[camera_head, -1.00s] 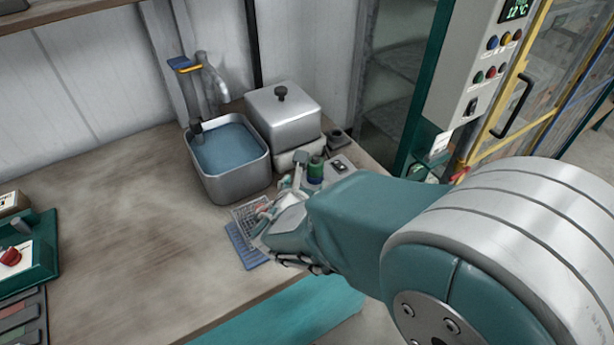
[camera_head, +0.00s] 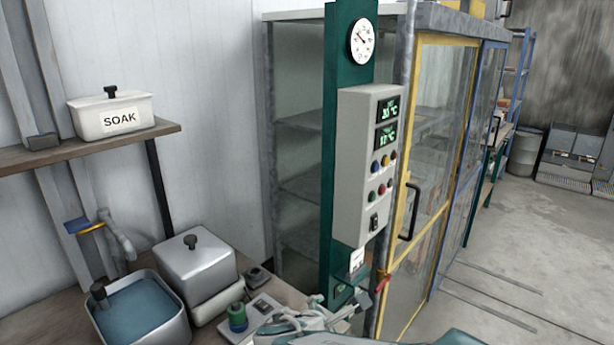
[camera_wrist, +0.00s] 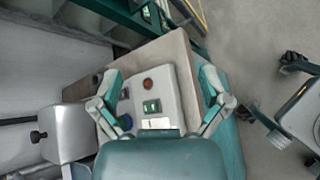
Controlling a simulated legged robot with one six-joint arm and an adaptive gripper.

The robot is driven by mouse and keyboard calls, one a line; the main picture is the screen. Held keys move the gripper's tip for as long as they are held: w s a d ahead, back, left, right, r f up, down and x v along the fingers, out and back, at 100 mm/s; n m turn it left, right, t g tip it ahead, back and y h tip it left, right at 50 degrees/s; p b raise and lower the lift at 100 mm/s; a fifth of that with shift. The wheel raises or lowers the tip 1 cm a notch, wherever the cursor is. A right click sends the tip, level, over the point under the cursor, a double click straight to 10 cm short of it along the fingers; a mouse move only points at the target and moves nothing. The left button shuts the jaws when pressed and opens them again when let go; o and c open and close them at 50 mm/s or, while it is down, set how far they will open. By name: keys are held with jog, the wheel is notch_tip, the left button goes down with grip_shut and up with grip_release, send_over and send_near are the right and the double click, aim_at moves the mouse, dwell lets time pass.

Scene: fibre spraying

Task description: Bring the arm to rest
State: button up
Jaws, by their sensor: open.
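My gripper (camera_wrist: 160,80) shows in the wrist view with its two fingers spread wide apart, open and with nothing held between them. Beyond the fingers is a grey control box (camera_wrist: 165,80) with a red button and a small green display, on the brown bench. I cannot tell how far the fingers are above it. In the head view only part of my teal and grey arm shows along the bottom edge, over the bench's right end; the fingers are not clear there.
A white SOAK box (camera_head: 112,115) sits on the shelf above. A control panel (camera_head: 365,165) and a yellow-framed glass door (camera_head: 425,130) stand right. The floor (camera_head: 520,240) beyond is clear.

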jog(key=s+d+r+m+g+y, duration=0.2)
jog(key=s+d+m, duration=0.3)
jog(key=s+m, duration=0.3)
jog(key=s+d+r+m+g+y, duration=0.2)
jog(key=s+d+m, duration=0.4)
jog(key=m, duration=0.9)
jog(key=shift+s+d+r+y, duration=0.25)
jog(key=shift+s+y, duration=0.25)
jog(key=shift+s, duration=0.75)
